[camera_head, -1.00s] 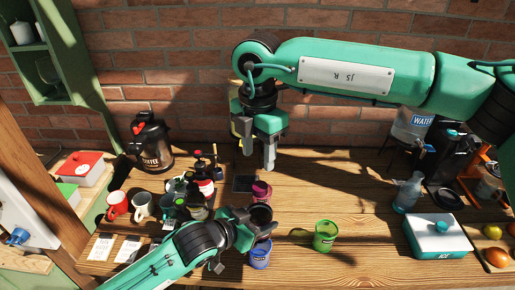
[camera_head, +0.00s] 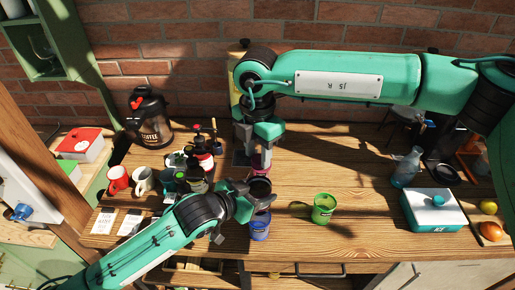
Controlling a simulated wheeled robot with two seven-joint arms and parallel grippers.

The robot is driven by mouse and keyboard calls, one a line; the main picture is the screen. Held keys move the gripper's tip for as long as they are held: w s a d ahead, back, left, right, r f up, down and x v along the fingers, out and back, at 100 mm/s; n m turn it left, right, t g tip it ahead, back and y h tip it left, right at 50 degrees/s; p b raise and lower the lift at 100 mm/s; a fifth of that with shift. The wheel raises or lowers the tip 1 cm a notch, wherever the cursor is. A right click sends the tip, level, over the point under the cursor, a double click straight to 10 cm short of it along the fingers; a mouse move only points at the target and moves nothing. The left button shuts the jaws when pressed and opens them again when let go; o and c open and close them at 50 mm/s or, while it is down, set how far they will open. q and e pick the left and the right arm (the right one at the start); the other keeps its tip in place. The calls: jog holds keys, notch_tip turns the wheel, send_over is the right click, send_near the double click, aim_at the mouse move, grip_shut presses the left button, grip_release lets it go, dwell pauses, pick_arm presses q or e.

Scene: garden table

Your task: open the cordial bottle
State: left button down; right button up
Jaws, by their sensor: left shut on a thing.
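The cordial bottle seems to be the dark item with a pink top (camera_head: 261,164) near the middle of the table; its lower part is partly covered. My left gripper (camera_head: 260,191) reaches in from the left and is shut on its dark lower part. My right gripper (camera_head: 260,152) points down from above, with its fingers apart around or just above the pink top. I cannot tell whether they touch it.
A blue cup (camera_head: 260,228) stands just in front of my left gripper and a green cup (camera_head: 323,208) to the right. Dark bottles (camera_head: 203,157) crowd the left, near a coffee urn (camera_head: 149,119).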

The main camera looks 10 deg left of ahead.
jog(key=shift+w+a, duration=0.1)
jog(key=c, duration=0.6)
jog(key=n, duration=0.6)
jog(key=shift+r, duration=0.1)
jog(key=n, duration=1.8)
jog(key=shift+n, duration=0.4)
jog(key=n, duration=0.9)
jog(key=shift+d, duration=0.2)
jog(key=n, duration=0.7)
jog(key=shift+w+r, duration=0.1)
jog(key=shift+w, duration=0.05)
jog(key=n, duration=0.6)
jog(key=shift+d+n, duration=0.1)
jog(key=shift+n, duration=0.2)
jog(key=n, duration=0.7)
